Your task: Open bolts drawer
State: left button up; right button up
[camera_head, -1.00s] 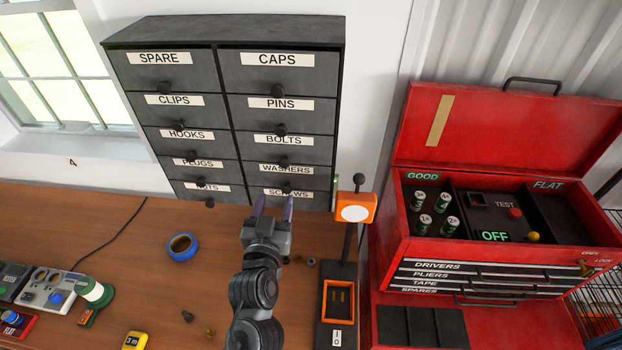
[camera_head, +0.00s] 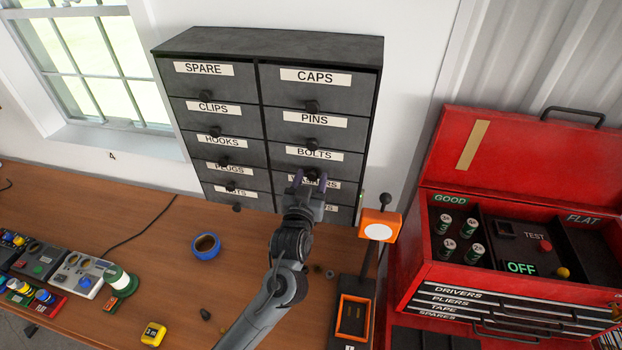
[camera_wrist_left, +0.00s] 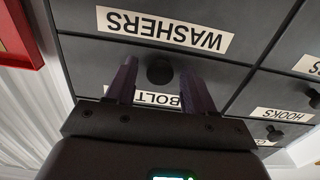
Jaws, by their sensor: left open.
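The bolts drawer (camera_head: 334,165) is in the right column of a dark grey cabinet, with a white BOLTS label (camera_head: 315,154) and a round black knob (camera_head: 312,173). The drawer looks shut. My left gripper (camera_head: 311,178) is open in front of it, its purple-grey fingers on either side of the knob. In the left wrist view, which is upside down, the knob (camera_wrist_left: 159,70) shows between the open fingers with a gap on each side. The gripper there partly hides the BOLTS label (camera_wrist_left: 158,97). My right gripper is not in view.
The washers drawer below is partly hidden by my left gripper; its label (camera_wrist_left: 165,29) is clear in the wrist view. An orange-topped stand (camera_head: 378,224) is right of my left arm, with a red toolbox (camera_head: 412,270) beyond. Blue tape (camera_head: 206,246) lies on the wooden bench (camera_head: 150,265).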

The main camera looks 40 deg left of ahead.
pick_arm(q)
jog(key=shift+w, duration=0.1)
grip_shut()
dwell(0.3)
